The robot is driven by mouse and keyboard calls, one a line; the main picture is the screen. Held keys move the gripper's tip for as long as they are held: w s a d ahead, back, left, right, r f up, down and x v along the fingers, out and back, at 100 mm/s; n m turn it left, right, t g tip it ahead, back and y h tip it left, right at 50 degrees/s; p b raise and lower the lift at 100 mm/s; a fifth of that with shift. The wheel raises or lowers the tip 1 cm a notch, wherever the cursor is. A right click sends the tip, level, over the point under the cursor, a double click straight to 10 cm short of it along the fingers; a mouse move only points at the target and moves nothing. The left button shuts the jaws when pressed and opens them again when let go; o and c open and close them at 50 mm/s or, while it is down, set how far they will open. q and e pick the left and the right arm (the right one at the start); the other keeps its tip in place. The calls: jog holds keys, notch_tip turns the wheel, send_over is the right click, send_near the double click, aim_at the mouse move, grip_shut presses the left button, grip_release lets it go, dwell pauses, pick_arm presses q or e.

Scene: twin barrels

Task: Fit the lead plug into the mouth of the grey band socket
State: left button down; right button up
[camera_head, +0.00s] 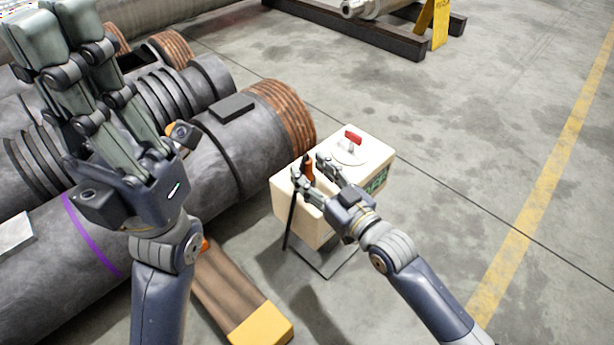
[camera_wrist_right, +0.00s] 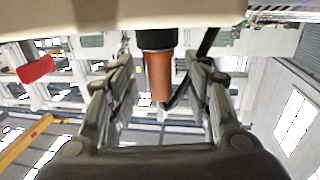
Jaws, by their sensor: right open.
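The lead plug has an orange-brown grip (camera_wrist_right: 159,76) with a black collar, and stands at the cream box in the right wrist view. In the head view it shows as a small orange piece (camera_head: 307,166). My right gripper (camera_head: 309,171) is open, with its fingers on either side of the plug; gaps show on both sides in the wrist view. A black lead hangs beside it. My left gripper (camera_head: 62,40) is raised in front of the barrels, with nothing visible in it; its jaw opening is unclear. I cannot make out the grey band socket; my left gripper covers part of the barrels.
The cream box (camera_head: 290,212) with a red switch (camera_head: 353,136) stands on a post. The grey barrel (camera_head: 225,150) with a copper threaded end lies left, beside a purple-banded barrel (camera_head: 45,260). A yellow-ended wooden beam (camera_head: 235,290) lies in front. Floor right is clear.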

jog(key=shift+b+x, duration=0.3)
jog(key=shift+x, duration=0.75)
grip_shut()
jog(key=shift+r, duration=0.15)
